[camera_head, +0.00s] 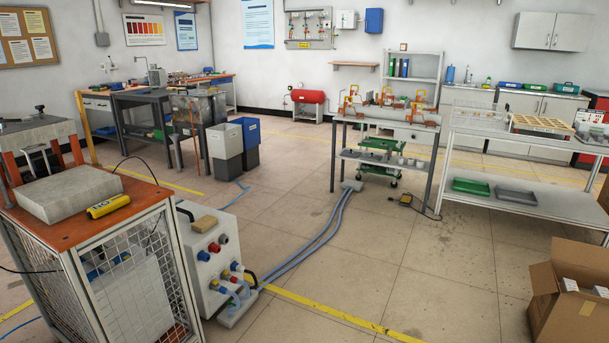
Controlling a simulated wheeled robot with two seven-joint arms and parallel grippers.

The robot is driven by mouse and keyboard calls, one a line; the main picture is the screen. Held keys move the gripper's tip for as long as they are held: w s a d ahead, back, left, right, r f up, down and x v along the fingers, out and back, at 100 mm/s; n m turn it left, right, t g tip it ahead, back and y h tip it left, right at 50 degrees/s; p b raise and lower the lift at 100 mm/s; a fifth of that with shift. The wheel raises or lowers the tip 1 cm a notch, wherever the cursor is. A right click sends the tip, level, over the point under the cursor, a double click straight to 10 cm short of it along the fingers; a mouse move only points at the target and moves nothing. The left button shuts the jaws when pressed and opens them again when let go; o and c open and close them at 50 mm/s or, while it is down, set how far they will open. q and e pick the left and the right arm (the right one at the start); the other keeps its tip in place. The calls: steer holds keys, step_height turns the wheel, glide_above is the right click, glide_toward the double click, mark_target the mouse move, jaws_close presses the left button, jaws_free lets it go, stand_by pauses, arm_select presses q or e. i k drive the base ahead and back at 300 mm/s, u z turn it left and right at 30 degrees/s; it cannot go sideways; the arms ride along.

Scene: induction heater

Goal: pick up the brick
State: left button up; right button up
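A larger pale grey block (69,194) lies on the orange-topped caged cart (137,223) to the left of the box. Neither of my grippers shows in the head view, and nothing touches the tan block.
A yellow cylinder (108,206) lies by the grey block. Blue hoses (322,243) run over the floor from the box to a metal workbench (388,160). An open cardboard box (571,300) stands at the lower right. The middle floor is mostly clear.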

mark_target(206, 222)
steer(key=z, duration=0.25)
steer(key=i, duration=2.25)
steer(key=u, duration=1.35)
steer(key=i, duration=1.3)
steer(key=u, duration=1)
